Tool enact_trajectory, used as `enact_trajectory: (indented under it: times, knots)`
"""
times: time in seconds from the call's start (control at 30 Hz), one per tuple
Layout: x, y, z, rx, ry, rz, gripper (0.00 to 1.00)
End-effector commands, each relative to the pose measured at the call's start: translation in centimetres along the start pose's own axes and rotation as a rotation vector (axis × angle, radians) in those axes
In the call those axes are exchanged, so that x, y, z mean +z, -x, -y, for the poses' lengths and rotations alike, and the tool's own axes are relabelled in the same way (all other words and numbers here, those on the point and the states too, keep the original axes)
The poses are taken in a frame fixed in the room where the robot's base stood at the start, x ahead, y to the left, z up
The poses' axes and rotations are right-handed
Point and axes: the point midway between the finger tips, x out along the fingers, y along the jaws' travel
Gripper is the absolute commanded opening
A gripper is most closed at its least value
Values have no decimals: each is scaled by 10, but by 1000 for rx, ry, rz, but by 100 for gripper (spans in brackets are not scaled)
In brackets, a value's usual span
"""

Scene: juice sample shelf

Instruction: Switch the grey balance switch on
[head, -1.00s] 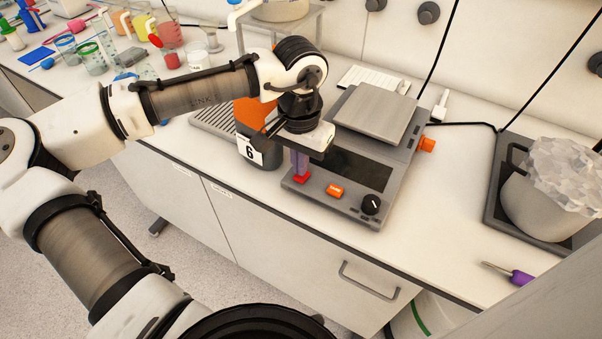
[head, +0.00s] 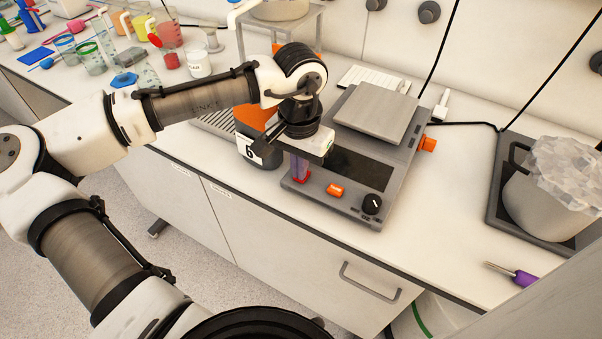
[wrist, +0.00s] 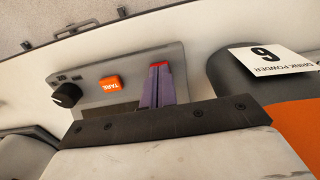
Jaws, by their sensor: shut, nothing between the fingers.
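The grey balance (head: 345,165) stands on the bench with a steel pan, a dark display, an orange TARE button (head: 335,190) and a black knob (head: 372,204) on its front. A small red piece (wrist: 159,65), which looks like the balance switch, sits at the left end of that front panel. My gripper (head: 301,173) is shut and empty, its purple fingers pointing down at the red piece. In the wrist view the shut fingertips (wrist: 160,74) overlap the red piece and partly hide it. I cannot tell whether they touch it or which way it is set.
An orange-and-grey drink powder tub (head: 260,150) labelled 6 stands close left of my gripper. A pot (head: 545,205) sits in a dark tray at the right. A purple-handled tool (head: 523,278) lies near the front edge. Beakers crowd the back left.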

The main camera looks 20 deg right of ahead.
Motion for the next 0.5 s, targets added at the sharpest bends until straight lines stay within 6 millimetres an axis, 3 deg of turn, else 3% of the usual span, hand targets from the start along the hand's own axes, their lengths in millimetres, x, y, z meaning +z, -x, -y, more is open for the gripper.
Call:
enact_trajectory:
  times: [0.23,0.5]
  knots:
    - [0,1,0,1,0,-1,0]
    - [-1,23,0,2,0,-3,0]
